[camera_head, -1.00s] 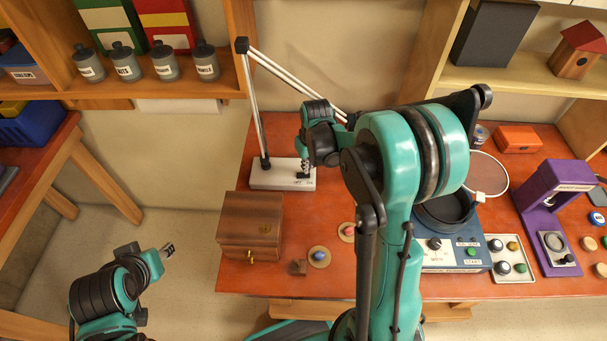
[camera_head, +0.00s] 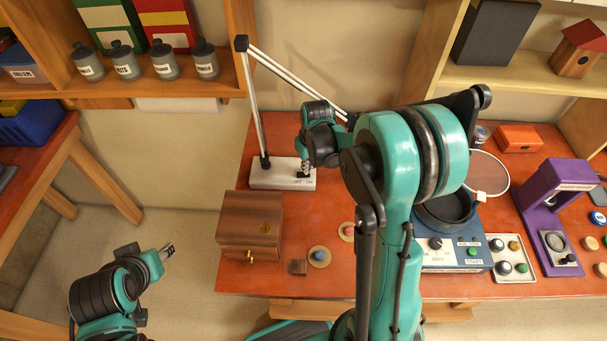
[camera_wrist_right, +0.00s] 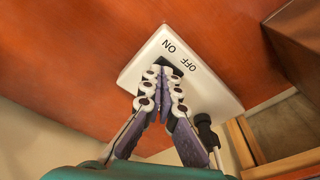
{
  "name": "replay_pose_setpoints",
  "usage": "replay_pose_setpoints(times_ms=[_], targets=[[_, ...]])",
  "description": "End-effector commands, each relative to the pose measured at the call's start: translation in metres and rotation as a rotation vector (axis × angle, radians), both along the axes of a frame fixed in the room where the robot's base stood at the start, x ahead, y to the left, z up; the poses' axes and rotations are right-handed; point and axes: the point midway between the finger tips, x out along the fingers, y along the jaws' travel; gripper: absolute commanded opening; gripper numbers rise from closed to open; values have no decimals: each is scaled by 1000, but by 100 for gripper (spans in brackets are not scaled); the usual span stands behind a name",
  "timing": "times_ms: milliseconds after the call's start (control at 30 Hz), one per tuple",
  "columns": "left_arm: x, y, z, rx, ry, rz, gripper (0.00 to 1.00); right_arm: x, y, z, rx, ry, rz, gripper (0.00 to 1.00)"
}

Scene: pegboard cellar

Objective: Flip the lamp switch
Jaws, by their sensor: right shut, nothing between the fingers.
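The lamp (camera_head: 249,105) has a thin metal post and a white base (camera_head: 268,179) on the red-brown table. The base's front right is marked OFF and ON. My right gripper (camera_head: 304,172) is shut and empty, fingers pointing down over that end of the base. In the right wrist view, the closed fingertips (camera_wrist_right: 164,72) are at the black switch (camera_wrist_right: 175,66), near the lettering on the white base (camera_wrist_right: 215,97). The fingers partly cover the switch, so its tilt and any contact are unclear. My left gripper (camera_head: 168,249) is at the lower left, away from the lamp.
A wooden box (camera_head: 240,239) stands just in front of the lamp base. Two round discs with coloured knobs (camera_head: 319,257) lie to its right. A blue control box (camera_head: 455,256) and a purple device (camera_head: 548,195) stand farther right. My right arm hides the table's middle.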

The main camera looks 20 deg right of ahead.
Motion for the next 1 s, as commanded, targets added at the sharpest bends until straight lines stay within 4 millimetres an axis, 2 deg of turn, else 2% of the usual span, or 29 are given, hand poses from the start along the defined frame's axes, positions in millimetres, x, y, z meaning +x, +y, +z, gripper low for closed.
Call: replay_pose_setpoints(times_ms=[833, 1000], targets=[[0, 0, -12, 0, 0, 0, 40, 0, 0, -13, 0, 0, 0, 0], [0, 0, -9, 0, 0, 0, 40, 0, 0, -10, 0, 0, 0, 0]])
